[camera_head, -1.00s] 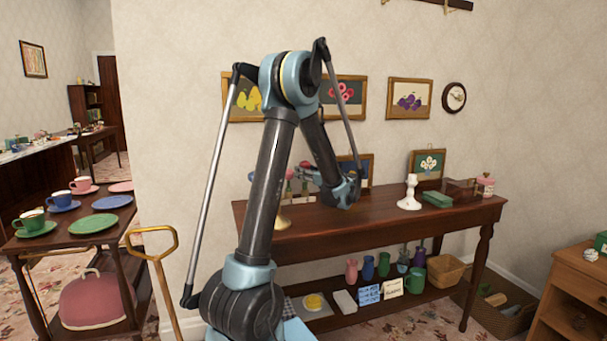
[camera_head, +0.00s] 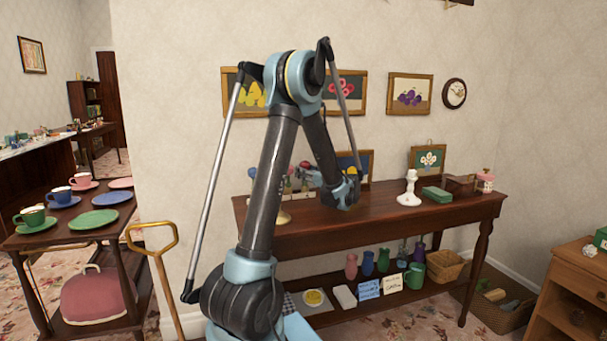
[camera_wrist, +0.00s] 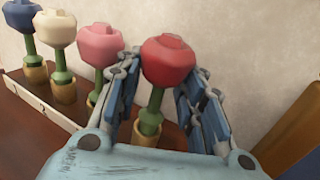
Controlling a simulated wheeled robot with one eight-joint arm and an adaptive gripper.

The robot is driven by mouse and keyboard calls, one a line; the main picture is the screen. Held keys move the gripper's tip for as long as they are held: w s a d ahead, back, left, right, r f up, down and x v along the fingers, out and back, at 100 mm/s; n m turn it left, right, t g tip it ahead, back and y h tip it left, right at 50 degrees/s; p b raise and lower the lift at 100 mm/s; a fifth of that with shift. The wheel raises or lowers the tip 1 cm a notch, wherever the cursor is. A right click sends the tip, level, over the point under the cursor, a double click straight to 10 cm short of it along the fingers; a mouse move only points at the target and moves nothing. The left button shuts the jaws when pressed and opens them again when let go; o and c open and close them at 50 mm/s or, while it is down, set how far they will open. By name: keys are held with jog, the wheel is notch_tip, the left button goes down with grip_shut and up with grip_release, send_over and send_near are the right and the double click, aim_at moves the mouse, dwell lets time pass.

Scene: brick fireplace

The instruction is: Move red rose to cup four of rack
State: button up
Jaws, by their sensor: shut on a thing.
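The red rose (camera_wrist: 168,62) stands nearly upright in the wrist view, between the two fingers of my gripper (camera_wrist: 160,85), which is shut on it. Its green stem runs down to a gold cup (camera_wrist: 148,132) and appears to be in its mouth. To the left, a pink rose (camera_wrist: 100,45), a cream rose (camera_wrist: 56,28) and a blue rose (camera_wrist: 21,14) stand in gold cups of the pale rack (camera_wrist: 38,104). In the head view, the red rose (camera_head: 306,163) shows small beside my gripper; the arm hides much of the rack.
The rack stands on a dark wooden side table (camera_head: 400,213) against the wall. Framed pictures (camera_head: 410,94) hang behind. The tabletop between gripper and candlestick is clear.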

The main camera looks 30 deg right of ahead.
jog(key=shift+f, duration=0.45)
jog(key=o, duration=1.2)
jog(key=shift+c, duration=0.2)
jog(key=s, duration=0.4)
jog(key=s+d, duration=0.1)
jog(key=s, duration=0.2)
jog(key=s+d, duration=0.1)
jog(key=s, duration=0.3)
jog(key=shift+s+d, duration=0.1)
jog(key=shift+s, duration=0.25)
